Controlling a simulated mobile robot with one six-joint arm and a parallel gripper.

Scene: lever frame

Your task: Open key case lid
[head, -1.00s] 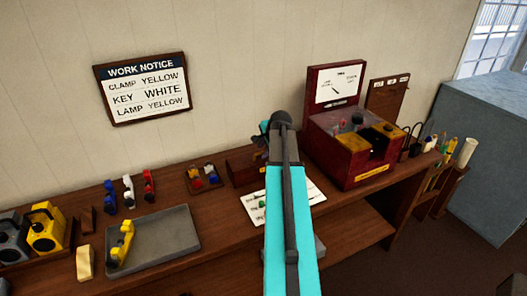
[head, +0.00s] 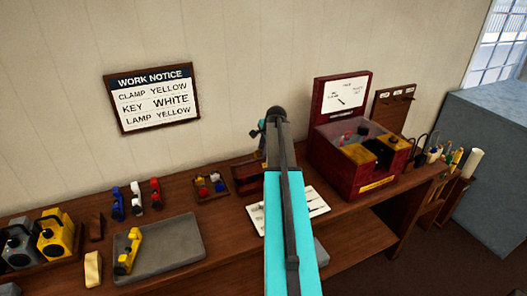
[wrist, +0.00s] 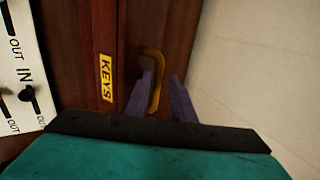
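The key case (head: 247,180) is a dark wooden box at the back of the bench, partly hidden behind my arm in the head view. In the wrist view its dark red-brown wood (wrist: 100,25) fills the middle, with a yellow KEYS label (wrist: 106,78). A curved brass handle (wrist: 157,60) stands out to the right of the label. My gripper (wrist: 161,76) is open, its two fingers pointing at the case. The handle shows at the inner side of the left finger, between the fingers; I cannot tell whether they touch. The lid looks shut.
A white IN/OUT panel (wrist: 22,75) lies left of the case in the wrist view. In the head view a red machine (head: 350,172) stands to the right and a grey tray (head: 180,243) to the left. A work notice (head: 152,98) hangs above.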

